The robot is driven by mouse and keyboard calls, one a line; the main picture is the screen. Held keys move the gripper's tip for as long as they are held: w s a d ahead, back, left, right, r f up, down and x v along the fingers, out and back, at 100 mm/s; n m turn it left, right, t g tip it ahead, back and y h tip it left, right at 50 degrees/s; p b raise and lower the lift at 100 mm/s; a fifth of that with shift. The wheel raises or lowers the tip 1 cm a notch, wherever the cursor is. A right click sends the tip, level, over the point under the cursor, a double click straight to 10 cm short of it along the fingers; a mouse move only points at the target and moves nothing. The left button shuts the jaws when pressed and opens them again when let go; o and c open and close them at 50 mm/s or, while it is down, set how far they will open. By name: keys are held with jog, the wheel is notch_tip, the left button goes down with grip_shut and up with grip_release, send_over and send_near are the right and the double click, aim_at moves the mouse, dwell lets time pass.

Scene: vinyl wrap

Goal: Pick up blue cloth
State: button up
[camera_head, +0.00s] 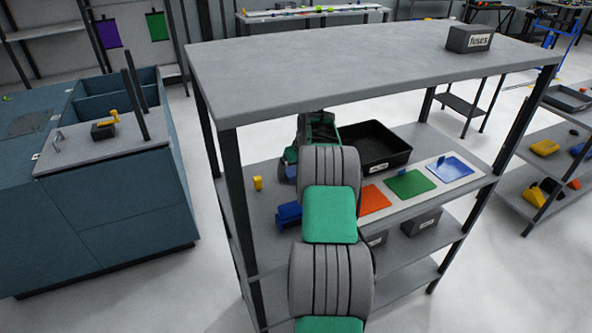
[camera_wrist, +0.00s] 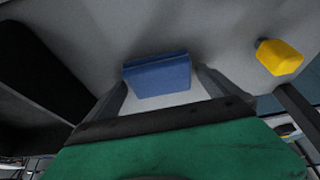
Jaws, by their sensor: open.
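A small blue item (camera_wrist: 158,76), seemingly the blue cloth, lies on the grey shelf in the wrist view, shaped like a folded pad or block. My gripper (camera_wrist: 163,88) is open, with one finger on each side of it. I cannot tell whether the fingers touch it. In the head view, a blue patch (camera_head: 290,166) shows beside my gripper end, partly hidden by my arm; it may be the same item. A flat blue sheet (camera_head: 450,169) lies on a white strip at the shelf's right.
The upper shelf board (camera_head: 360,65) overhangs the work space. A black tray (camera_head: 372,147) stands right of my arm. Green (camera_head: 409,185) and orange (camera_head: 374,200) sheets lie on the strip. A yellow item (camera_head: 258,183) and a blue object (camera_head: 288,214) sit left.

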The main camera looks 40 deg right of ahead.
jog(key=shift+c, duration=0.6)
jog(key=c, duration=1.2)
jog(key=shift+o, duration=0.2)
notch_tip(320, 180, up, 10)
jog(key=b, duration=0.1)
jog(key=shift+b, duration=0.35)
jog(key=o, duration=0.7)
jog(key=c, duration=0.5)
